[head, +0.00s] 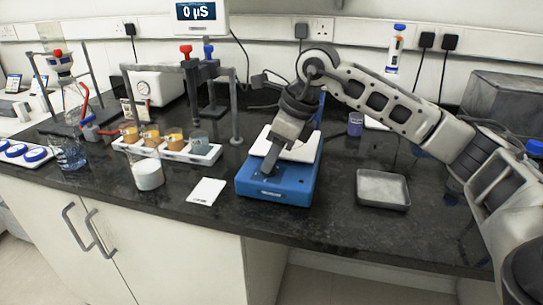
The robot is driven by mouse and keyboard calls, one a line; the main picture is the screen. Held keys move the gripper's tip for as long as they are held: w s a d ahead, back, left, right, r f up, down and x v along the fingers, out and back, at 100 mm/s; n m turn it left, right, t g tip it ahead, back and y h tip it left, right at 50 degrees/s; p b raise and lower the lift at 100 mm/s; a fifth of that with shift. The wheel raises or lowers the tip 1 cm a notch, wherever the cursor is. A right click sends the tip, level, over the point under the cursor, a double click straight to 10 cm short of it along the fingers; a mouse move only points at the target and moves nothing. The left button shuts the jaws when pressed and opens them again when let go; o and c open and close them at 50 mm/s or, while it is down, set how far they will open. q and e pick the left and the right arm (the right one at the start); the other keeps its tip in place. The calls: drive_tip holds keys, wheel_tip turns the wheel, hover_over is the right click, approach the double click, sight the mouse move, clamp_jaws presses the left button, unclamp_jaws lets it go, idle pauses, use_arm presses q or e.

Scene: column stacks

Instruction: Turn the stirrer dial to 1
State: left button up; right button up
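The stirrer (303,184) is a blue box with a white top plate (304,150), near the front edge of the black bench at the middle of the head view. My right arm reaches in from the right and bends down over it. My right gripper (269,172) points down at the front part of the stirrer, in front of the white plate. The dial is hidden or too small to make out. I cannot tell whether the fingertips touch it or are parted. My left gripper is not in view.
A grey tray (383,188) lies right of the stirrer, and a white card (207,191) lies left of it. A white cup (147,175) and a white rack (173,150) with several small cups stand further left. Grey stands (235,115) rise behind. The bench front right is clear.

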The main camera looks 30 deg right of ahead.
drive_tip(key=shift+w+a+f, duration=0.15)
drive_tip(key=shift+f, duration=0.35)
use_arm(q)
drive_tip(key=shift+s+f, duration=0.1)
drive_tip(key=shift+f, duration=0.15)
use_arm(e)
drive_tip(key=c, duration=0.7)
